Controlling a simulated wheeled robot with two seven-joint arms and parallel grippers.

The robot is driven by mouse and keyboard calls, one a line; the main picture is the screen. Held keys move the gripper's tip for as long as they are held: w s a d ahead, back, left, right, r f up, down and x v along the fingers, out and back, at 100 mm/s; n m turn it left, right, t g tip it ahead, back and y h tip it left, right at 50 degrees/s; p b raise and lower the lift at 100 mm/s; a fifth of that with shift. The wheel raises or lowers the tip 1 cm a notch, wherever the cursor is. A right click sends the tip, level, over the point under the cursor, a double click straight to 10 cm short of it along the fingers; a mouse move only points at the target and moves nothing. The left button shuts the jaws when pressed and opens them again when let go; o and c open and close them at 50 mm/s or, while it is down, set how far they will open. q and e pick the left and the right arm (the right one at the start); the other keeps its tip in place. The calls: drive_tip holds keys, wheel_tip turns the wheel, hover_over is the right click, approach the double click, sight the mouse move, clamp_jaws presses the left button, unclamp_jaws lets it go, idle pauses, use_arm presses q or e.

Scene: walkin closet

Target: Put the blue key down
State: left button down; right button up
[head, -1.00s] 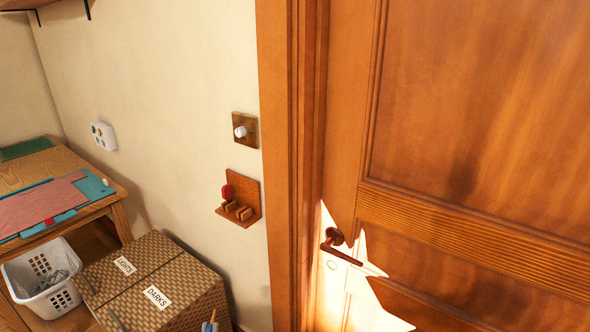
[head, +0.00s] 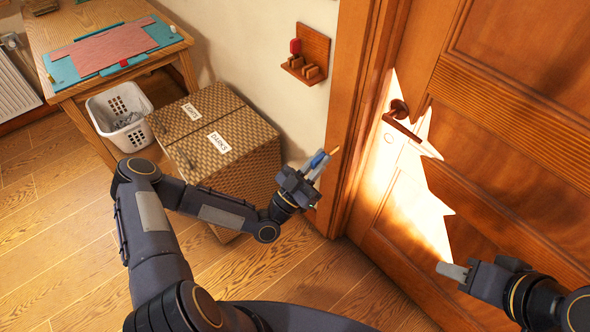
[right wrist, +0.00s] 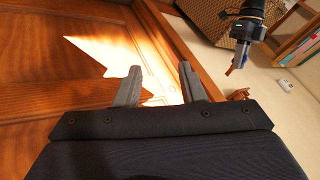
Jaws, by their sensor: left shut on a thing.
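My left gripper (head: 312,170) is shut on the blue key (head: 319,158). The key's brass-coloured tip points up and right, in front of the door frame. The wooden key rack (head: 314,54) is on the wall above and left of the door frame. A red key (head: 295,46) stands at its left, and the blocks beside it look empty. My right gripper (head: 455,270) is at the lower right before the door. In the right wrist view its two fingers (right wrist: 160,85) are apart with nothing between them. My left gripper also shows there (right wrist: 240,50).
A wicker hamper (head: 258,160) with LIGHTS and DARKS labels stands below the rack, behind my left arm. A white basket (head: 104,112) and a wooden table (head: 60,35) are further left. The door (head: 500,130) with its dark handle (head: 399,110) fills the right.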

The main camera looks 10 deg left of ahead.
drive_tip(key=shift+c, duration=0.7)
drive_tip(key=w+r+m+g, duration=0.1)
drive_tip(key=w+r+g, duration=0.1)
drive_tip(key=w+r, duration=0.5)
drive_tip(key=w+a+r+m+g+h, duration=0.1)
drive_tip(key=w+a+m+g, duration=0.1)
drive_tip(key=w+a, duration=0.6)
drive_tip(key=w+a+r+m+g+h, duration=0.1)
drive_tip(key=w+a, duration=0.4)
drive_tip(key=w, duration=0.5)
drive_tip(key=w+a+f+m+h, duration=0.1)
drive_tip(key=w+a+f, duration=0.1)
drive_tip(key=a, duration=0.3)
drive_tip(key=w+a+f+m+h, duration=0.1)
drive_tip(key=w+a+f, duration=0.1)
drive_tip(key=a, duration=0.4)
use_arm(q)
drive_tip(key=shift+w+d+r+m+g+h, duration=0.25)
drive_tip(key=shift+d+r+m+g+h, duration=0.3)
drive_tip(key=shift+d+h, duration=0.2)
use_arm(e)
wheel_tip(320, 180, down, 12)
drive_tip(key=shift+d+r+g, duration=0.15)
drive_tip(key=shift+r+g, duration=0.05)
drive_tip(key=shift+g, duration=0.1)
drive_tip(key=shift+s, duration=0.1)
drive_tip(key=shift+c, duration=0.3)
